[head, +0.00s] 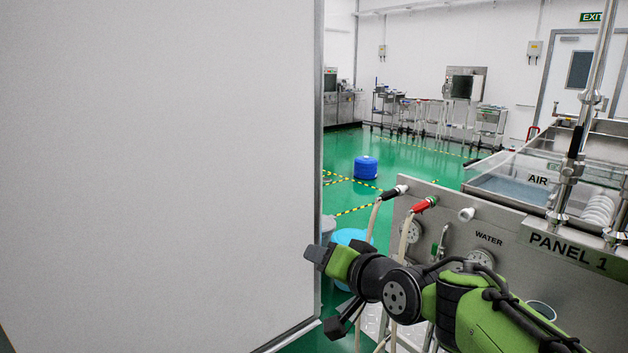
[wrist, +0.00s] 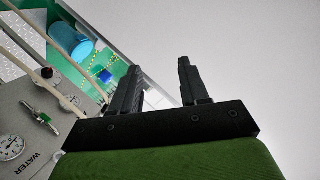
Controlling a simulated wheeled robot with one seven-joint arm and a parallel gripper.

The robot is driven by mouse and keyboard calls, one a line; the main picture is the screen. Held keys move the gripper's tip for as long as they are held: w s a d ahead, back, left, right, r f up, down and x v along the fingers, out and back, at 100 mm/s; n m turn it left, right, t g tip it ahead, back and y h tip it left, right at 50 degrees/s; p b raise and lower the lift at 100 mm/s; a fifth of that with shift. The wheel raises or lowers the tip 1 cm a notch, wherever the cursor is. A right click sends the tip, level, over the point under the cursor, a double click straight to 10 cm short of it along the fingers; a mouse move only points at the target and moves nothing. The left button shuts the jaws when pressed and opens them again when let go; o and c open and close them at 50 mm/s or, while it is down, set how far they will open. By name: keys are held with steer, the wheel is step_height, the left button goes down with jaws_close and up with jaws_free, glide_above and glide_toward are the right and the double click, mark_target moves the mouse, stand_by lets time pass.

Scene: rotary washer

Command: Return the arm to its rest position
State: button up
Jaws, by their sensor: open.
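My arm reaches in from the lower right in the head view, green and black, in front of the washer panel (head: 477,228). My gripper (head: 326,291) is at its left end, close in the picture to the white wall panel (head: 160,170). In the wrist view, my gripper (wrist: 158,88) shows two black fingers spread apart with nothing between them. The pale wall panel (wrist: 255,60) fills the right of that view behind the fingers. I cannot tell whether any finger touches it.
Hoses run from a black connector (head: 393,192) and a red connector (head: 425,204) down past my arm. Gauges and a valve handle (wrist: 40,118) sit on the panel. A light blue tub (head: 350,237) stands behind. A blue drum (head: 366,168) stands on the open green floor.

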steer(key=s+d+f+n+g+h, duration=0.1)
steer(key=s+d+f+g+h, duration=0.2)
steer(key=s, duration=0.7)
steer(key=s+d+f+g+h, duration=0.1)
steer(key=s+d+f+h, duration=0.1)
steer(key=s+d+f, duration=0.5)
steer(key=s+d+n+g+h, duration=0.1)
steer(key=s+d+g+h, duration=0.15)
steer(key=s, duration=0.95)
step_height(320, 180, up, 15)
steer(key=p, duration=1.5)
steer(key=shift+s+d, duration=0.2)
steer(key=shift+d, duration=0.1)
steer(key=shift+f, duration=0.15)
